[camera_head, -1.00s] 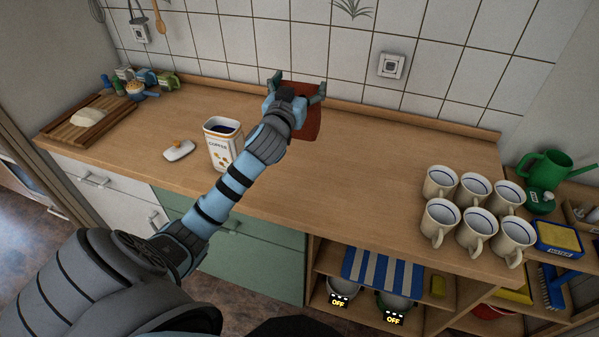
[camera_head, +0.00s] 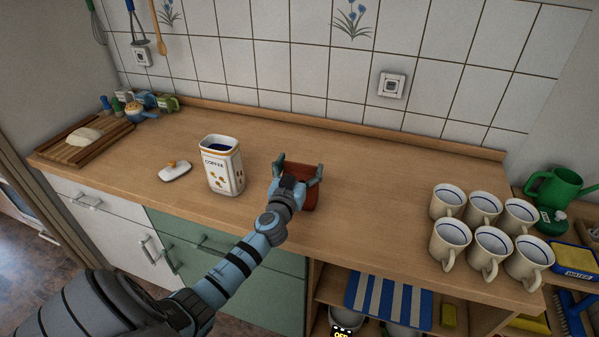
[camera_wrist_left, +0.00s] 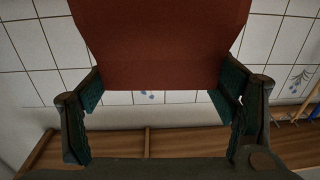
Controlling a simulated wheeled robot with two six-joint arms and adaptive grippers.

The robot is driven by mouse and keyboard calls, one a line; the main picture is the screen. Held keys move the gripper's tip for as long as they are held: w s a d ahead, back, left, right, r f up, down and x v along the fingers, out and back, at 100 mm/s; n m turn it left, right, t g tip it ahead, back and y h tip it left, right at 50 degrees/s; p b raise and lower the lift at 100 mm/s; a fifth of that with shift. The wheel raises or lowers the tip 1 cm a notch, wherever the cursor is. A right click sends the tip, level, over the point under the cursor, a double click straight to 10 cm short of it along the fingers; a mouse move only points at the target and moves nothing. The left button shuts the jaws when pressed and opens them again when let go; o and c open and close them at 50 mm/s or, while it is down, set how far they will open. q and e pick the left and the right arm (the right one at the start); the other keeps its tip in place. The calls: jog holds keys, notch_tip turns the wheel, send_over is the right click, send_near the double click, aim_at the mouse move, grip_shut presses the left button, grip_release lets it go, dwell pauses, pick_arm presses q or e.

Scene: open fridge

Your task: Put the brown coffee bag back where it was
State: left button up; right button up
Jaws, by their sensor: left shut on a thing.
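The brown coffee bag (camera_head: 313,200) is reddish brown and is held by my left gripper (camera_head: 298,170) over the middle of the wooden counter. In the head view the gripper and wrist cover much of the bag. In the left wrist view the bag (camera_wrist_left: 160,45) fills the upper middle, with a green-padded finger of the left gripper (camera_wrist_left: 160,98) at each side edge. I cannot tell whether its bottom touches the counter. My right gripper is not in view.
A white coffee canister (camera_head: 222,168), open on top, stands left of the bag, with its lid (camera_head: 175,171) beside it. Several mugs (camera_head: 485,209) stand at the right end. A cutting board (camera_head: 75,148) lies far left. The counter between bag and mugs is clear.

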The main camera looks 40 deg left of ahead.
pick_arm(q)
jog(key=o, duration=1.7)
jog(key=shift+c, duration=0.2)
jog(key=shift+f, duration=0.15)
jog(key=b+v, duration=0.2)
jog(key=v, duration=1.2)
jog(key=shift+d, duration=0.3)
jog(key=shift+s, duration=0.1)
